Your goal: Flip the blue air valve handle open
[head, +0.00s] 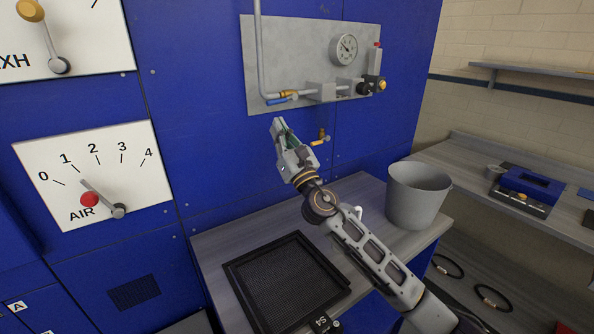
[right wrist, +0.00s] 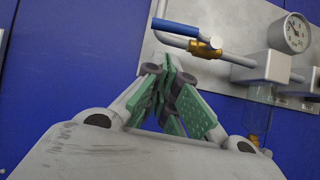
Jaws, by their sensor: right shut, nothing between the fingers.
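The blue air valve handle (head: 279,100) sits on the pipe at the lower left of the grey panel, beside a brass valve body (head: 289,94). In the right wrist view the blue handle (right wrist: 176,27) lies along the pipe, pointing left from the brass body (right wrist: 205,48). My right gripper (head: 279,125) is shut and empty, a little below the handle and apart from it. Its green finger pads (right wrist: 170,95) are together in the right wrist view, below the valve. My left gripper is not in view.
The grey panel (head: 300,45) carries a pressure gauge (head: 343,49) and pipes. A grey bucket (head: 417,192) and a black mesh tray (head: 285,285) stand on the bench. An AIR dial (head: 95,175) is at the left.

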